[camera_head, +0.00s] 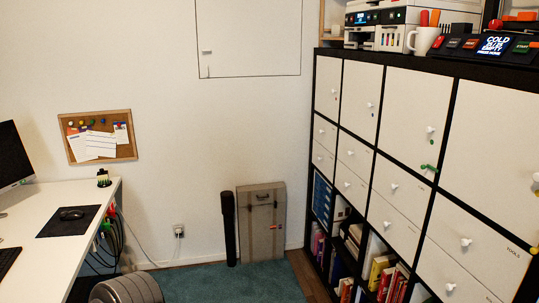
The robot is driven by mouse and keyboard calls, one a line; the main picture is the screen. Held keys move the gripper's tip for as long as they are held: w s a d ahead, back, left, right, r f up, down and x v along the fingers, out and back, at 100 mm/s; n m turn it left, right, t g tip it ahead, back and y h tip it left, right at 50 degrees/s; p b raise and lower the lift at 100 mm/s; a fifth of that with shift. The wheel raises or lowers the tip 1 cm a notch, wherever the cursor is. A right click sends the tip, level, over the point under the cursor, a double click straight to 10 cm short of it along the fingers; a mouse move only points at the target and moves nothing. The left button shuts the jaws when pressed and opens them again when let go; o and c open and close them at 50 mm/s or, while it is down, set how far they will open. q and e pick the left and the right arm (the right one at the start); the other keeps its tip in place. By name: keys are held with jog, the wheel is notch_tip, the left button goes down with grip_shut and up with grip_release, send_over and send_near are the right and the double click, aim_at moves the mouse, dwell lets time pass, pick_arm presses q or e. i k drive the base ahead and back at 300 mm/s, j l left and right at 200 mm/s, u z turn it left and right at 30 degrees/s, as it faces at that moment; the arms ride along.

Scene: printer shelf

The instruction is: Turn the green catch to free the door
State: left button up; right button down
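A green catch (429,168) sits on the lower right part of a white cabinet door (410,108) in the upper row of the shelf. It looks roughly horizontal, near the door's right edge. A white knob (430,129) is just above it. The door looks shut. Neither of my grippers is in the head view.
The black-framed shelf (377,152) runs along the right, with white drawers and books below. A printer (378,38) and a white mug (424,40) stand on top. A white desk (60,215) is on the left.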

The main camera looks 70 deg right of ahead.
aim_at(423, 167)
jog(key=z, duration=3.25)
